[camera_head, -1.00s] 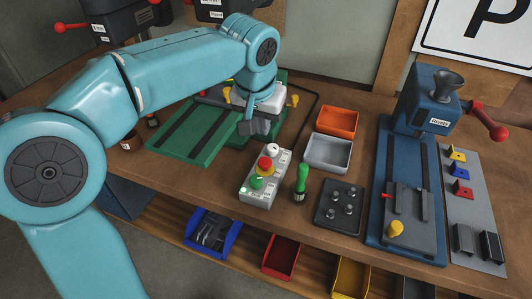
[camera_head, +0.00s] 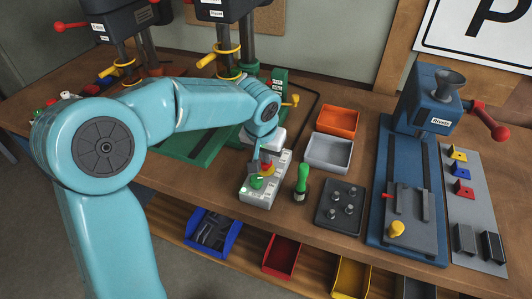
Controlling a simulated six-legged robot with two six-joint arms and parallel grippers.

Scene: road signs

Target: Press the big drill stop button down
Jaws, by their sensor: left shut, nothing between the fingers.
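A light grey control box (camera_head: 258,197) stands on the bench. It carries a red mushroom button (camera_head: 268,168) and a green button (camera_head: 257,182). Which machine this box serves is not readable. My left gripper (camera_head: 257,163) is shut and empty. It points down over the box, at the red button, and covers part of it and the box's far end. I cannot tell whether the fingertips touch the button or whether it is pressed. My right gripper is not in view.
A green-handled tool (camera_head: 301,182) stands close right of the box. A grey bin (camera_head: 328,153), an orange bin (camera_head: 338,121) and a dark tray with pegs (camera_head: 340,207) lie further right. A blue press (camera_head: 428,104) stands beyond. Drill machines (camera_head: 222,40) stand behind my arm.

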